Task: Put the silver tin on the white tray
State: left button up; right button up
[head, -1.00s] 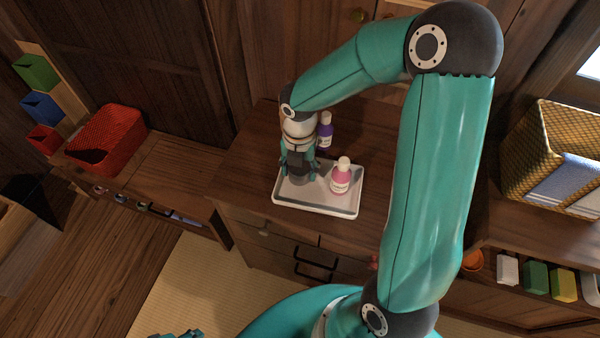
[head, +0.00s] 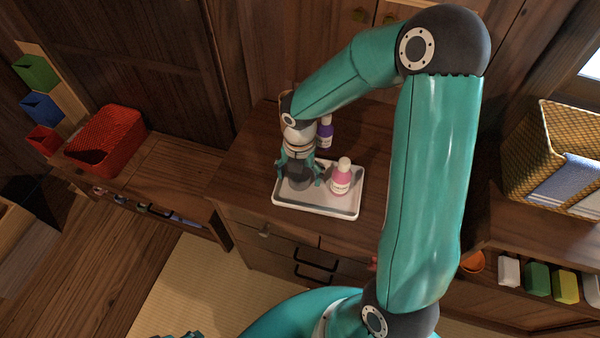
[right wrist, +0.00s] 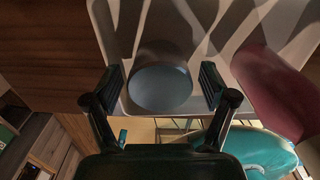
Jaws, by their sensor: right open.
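The silver tin (head: 300,181), a dark grey cylinder in this light, stands on the left part of the white tray (head: 316,209). My right gripper (head: 298,173) is over the tin, with its fingers spread apart on either side. In the right wrist view, the tin's round top (right wrist: 160,88) lies between the two open fingers, with gaps on both sides. A small teal and dark piece at the bottom edge of the head view may be my left gripper (head: 178,334); its jaws cannot be made out.
A pink bottle (head: 341,178) stands on the tray just right of the tin. A purple bottle (head: 325,132) stands behind the tray, close to my right wrist. A red basket (head: 105,140) is at the left and a woven basket (head: 555,150) at the right.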

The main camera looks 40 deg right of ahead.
jog(key=shift+r, duration=0.5)
notch_tip(320, 180, up, 11)
jog(key=p, duration=0.1)
jog(key=shift+p, duration=0.4)
jog(key=shift+s, duration=0.1)
